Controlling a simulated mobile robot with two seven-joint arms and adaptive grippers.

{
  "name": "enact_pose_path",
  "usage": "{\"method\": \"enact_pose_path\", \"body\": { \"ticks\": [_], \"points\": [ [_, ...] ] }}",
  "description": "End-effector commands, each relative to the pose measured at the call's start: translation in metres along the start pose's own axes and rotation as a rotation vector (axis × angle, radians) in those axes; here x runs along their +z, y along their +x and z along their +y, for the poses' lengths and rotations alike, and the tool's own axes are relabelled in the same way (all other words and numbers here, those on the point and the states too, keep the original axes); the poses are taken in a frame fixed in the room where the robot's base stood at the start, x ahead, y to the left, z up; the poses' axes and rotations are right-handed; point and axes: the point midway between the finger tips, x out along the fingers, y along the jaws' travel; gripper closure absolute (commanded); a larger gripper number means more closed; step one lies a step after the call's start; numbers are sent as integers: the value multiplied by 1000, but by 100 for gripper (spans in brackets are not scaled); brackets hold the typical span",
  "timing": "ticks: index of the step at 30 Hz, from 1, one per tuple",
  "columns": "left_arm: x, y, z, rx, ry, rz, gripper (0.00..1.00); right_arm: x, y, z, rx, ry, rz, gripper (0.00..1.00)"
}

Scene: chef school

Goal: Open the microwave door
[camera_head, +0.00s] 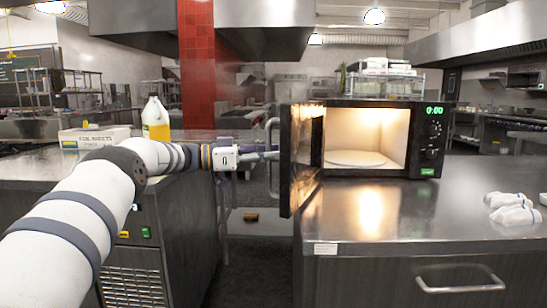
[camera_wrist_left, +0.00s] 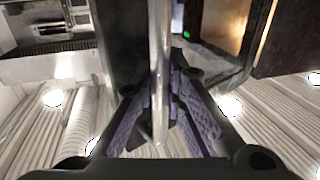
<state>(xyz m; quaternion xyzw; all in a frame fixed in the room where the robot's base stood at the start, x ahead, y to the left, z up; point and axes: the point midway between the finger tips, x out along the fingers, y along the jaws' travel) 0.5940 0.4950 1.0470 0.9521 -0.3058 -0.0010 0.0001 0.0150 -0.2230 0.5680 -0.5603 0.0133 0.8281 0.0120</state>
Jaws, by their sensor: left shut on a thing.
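The black microwave (camera_head: 432,155) stands on the right metal counter with its lit interior and turntable (camera_head: 355,159) in sight. Its door (camera_head: 299,150) is swung wide open on the left side, seen nearly edge-on and projecting toward me past the counter's left side. My left gripper (camera_head: 262,155) reaches in from the left and is shut on the door's vertical bar handle (camera_head: 271,128). In the left wrist view the handle (camera_wrist_left: 159,50) runs between the purple-padded fingers of the gripper (camera_wrist_left: 160,112). My right gripper is not in view.
The right counter (camera_head: 400,215) has small white items (camera_head: 514,213) at its right. A jug of yellow liquid (camera_head: 155,120) and a white box (camera_head: 94,137) stand on the left counter. A floor gap separates the counters. A rack (camera_head: 385,84) sits on the microwave.

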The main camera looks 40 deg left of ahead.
Motion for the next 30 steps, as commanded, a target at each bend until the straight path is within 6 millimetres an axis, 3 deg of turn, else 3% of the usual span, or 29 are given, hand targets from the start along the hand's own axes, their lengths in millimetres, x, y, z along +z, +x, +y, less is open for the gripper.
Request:
{"method": "enact_pose_path", "body": {
  "ticks": [8, 9, 12, 21, 25, 30],
  "points": [
    [-1, 0, 0, 0, -1, 4, 100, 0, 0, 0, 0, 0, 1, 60],
    [-1, 0, 0, 0, -1, 4, 84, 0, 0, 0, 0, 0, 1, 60],
    [-1, 0, 0, -1, 0, 3, 67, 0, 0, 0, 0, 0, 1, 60],
    [-1, -3, 0, -1, 0, 2, 67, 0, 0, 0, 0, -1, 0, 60],
    [-1, -26, -1, -4, -1, 3, 67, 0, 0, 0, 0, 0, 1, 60],
    [-1, -73, -1, -4, 1, 3, 67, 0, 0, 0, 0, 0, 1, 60]
  ]
}}
